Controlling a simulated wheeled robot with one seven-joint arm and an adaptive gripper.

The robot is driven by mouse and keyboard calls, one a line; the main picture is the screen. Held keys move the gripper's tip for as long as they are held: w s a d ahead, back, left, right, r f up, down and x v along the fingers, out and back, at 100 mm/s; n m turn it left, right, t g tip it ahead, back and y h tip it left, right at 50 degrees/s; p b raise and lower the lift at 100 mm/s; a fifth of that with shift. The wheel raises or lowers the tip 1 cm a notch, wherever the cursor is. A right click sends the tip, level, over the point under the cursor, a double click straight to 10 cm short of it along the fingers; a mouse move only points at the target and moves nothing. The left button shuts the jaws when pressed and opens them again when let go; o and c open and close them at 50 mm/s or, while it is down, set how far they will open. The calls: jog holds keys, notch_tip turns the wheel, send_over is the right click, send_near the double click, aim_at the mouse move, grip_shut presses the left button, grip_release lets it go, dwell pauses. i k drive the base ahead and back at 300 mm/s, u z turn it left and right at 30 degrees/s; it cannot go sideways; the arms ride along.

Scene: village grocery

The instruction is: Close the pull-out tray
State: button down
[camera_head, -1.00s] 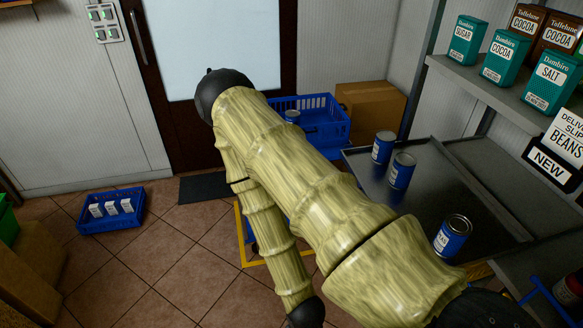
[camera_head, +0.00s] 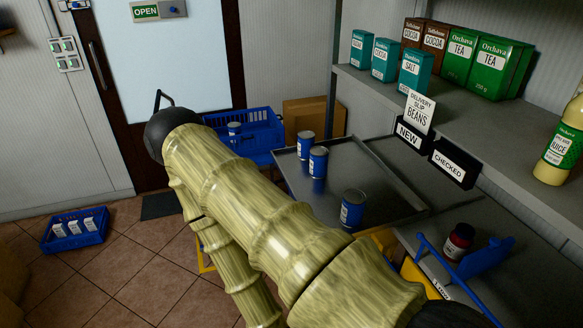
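The pull-out tray (camera_head: 382,192) is a dark metal tray that sticks out from the shelf unit at the middle right. Several blue cans stand on it: two (camera_head: 306,145) (camera_head: 318,162) near its far left side and one (camera_head: 352,209) near its front. My arm crosses the picture in front of the tray and hides part of its near left side. My gripper is not visible; only arm links and a dark joint show.
A blue crate (camera_head: 265,124) with a can stands behind the tray, beside a cardboard box (camera_head: 314,117). A small blue crate (camera_head: 76,246) sits on the floor at left. Boxes and signs occupy the shelf (camera_head: 450,118). A blue holder (camera_head: 490,256) and dark jar (camera_head: 459,240) are at right.

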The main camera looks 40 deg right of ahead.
aim_at(391, 202)
jog(key=u, duration=0.05)
jog(key=k, duration=0.1)
jog(key=z, duration=0.95)
